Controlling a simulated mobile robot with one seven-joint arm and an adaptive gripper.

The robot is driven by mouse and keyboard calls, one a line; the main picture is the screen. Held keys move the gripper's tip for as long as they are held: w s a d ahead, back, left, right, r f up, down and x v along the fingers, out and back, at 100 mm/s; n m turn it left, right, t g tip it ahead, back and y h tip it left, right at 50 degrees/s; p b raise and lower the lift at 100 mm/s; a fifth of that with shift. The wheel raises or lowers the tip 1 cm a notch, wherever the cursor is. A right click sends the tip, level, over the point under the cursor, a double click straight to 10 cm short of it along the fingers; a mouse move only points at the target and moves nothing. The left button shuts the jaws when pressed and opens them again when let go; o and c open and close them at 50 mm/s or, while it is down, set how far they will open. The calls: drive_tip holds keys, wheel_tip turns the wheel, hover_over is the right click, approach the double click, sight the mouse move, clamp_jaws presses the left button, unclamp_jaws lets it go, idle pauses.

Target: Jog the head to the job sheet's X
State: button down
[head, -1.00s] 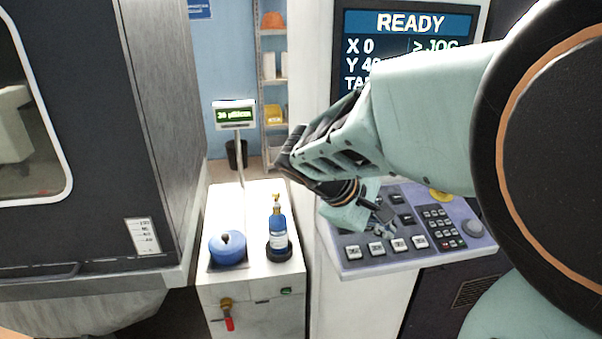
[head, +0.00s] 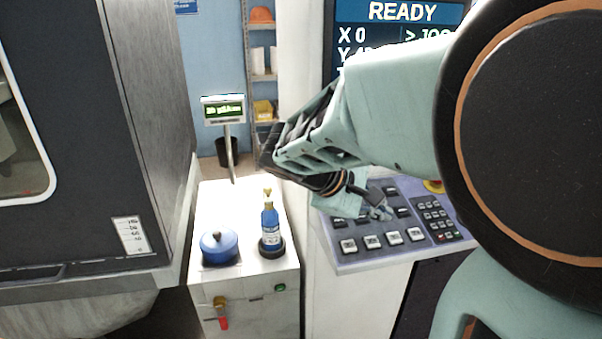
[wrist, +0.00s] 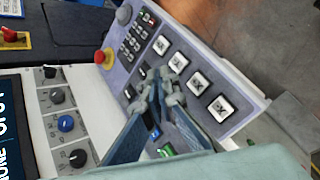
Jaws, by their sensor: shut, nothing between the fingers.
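The control panel (head: 345,262) carries a row of white keys (head: 373,242) along its front edge, with darker keys behind them. In the wrist view the white keys (wrist: 197,83) run diagonally; their marks are too small to read surely. The display (head: 400,30) reads READY and X 0; my arm covers its lower part. My gripper (head: 382,212) is shut and empty over the panel, just behind the white keys. In the wrist view its fingertips (wrist: 160,92) are together beside the white keys; I cannot tell whether they touch the panel. The job sheet is not identifiable.
A red stop button (wrist: 103,56) and a number keypad (wrist: 137,36) are on the panel. Left of it, a white cabinet (head: 245,295) bears a blue lidded pot (head: 219,248), a blue bottle (head: 270,228) and a small green readout (head: 223,109). A dark machine (head: 80,150) stands at the far left.

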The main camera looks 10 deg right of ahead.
sight(371, 245)
drive_tip(key=f+b, duration=0.2)
drive_tip(key=f, duration=0.1)
drive_tip(key=w+f+b, duration=0.1)
drive_tip(key=f+b, duration=0.1)
drive_tip(key=f, duration=0.1)
drive_tip(key=shift+w+f+b, duration=0.2)
drive_tip(key=shift+f+b, duration=0.15)
idle(1.0)
drive_tip(key=shift+w+f+b, duration=0.1)
drive_tip(key=shift+f+b, duration=0.3)
drive_tip(key=shift+f+b, duration=0.35)
drive_tip(key=shift+b, duration=0.05)
idle(0.5)
drive_tip(key=shift+r, duration=0.15)
drive_tip(key=shift+r+p, duration=0.55)
drive_tip(key=shift+r, duration=0.1)
drive_tip(key=r+p, duration=0.1)
drive_tip(key=r, duration=0.1)
drive_tip(key=s+r+p, duration=0.1)
drive_tip(key=r+p, duration=0.1)
drive_tip(key=r, duration=0.1)
drive_tip(key=shift+s+p, duration=0.15)
drive_tip(key=shift+p, duration=0.15)
